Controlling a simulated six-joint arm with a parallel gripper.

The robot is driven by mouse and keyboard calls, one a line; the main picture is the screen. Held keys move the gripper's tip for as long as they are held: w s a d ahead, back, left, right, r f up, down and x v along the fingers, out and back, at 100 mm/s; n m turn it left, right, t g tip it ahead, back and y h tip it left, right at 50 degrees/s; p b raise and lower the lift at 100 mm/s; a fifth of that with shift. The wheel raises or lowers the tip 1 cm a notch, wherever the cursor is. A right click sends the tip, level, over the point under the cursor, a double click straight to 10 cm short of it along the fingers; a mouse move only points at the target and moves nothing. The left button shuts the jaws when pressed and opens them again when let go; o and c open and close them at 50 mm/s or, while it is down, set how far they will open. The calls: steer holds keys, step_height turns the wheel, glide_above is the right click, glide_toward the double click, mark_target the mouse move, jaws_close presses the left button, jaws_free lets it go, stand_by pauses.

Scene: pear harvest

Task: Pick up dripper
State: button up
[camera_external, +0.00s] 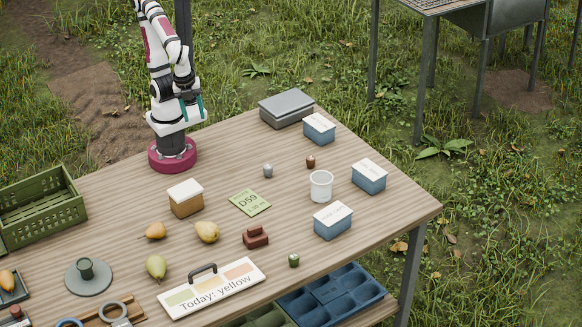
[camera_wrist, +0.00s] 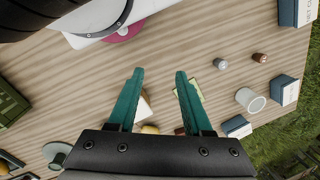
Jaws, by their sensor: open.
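I cannot tell for sure which thing is the dripper. Small knob-like items stand on the table: a grey one (camera_external: 268,171), a brown one (camera_external: 311,162) and a green one (camera_external: 294,260). The grey one (camera_wrist: 220,64) and the brown one (camera_wrist: 260,57) show at right in the wrist view. A dark green cup-like piece (camera_external: 86,267) stands on a grey disc at front left. My gripper (camera_external: 190,106) is open and empty, folded back near my base, high above the table. Its teal fingers (camera_wrist: 159,72) are spread apart in the wrist view.
A white cup (camera_external: 321,185) stands among blue boxes (camera_external: 369,177) at right. A grey case (camera_external: 286,107) is at the back. Pears (camera_external: 207,232), a white-topped box (camera_external: 186,198), a green card (camera_external: 250,202) and a handled sign (camera_external: 211,288) fill the middle. A green crate (camera_external: 40,208) is at left.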

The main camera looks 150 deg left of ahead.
steer(key=o, duration=0.4)
steer(key=n+g+h, duration=0.1)
steer(key=n+h, duration=0.2)
steer(key=n, duration=1.2)
glide_above(268, 166)
steer(key=w, duration=0.2)
step_height(268, 166, down, 5)
steer(key=shift+w+a+f, duration=0.2)
steer(key=shift+a+f, duration=0.4)
steer(key=shift+a, duration=0.05)
steer(key=f, duration=0.5)
steer(key=s+d+f, duration=0.1)
steer(key=f, duration=0.4)
steer(key=s+f, duration=0.1)
steer(key=f, duration=0.4)
steer(key=shift+s+d, duration=0.1)
steer(key=shift+d, duration=0.1)
steer(key=shift+c, duration=0.4)
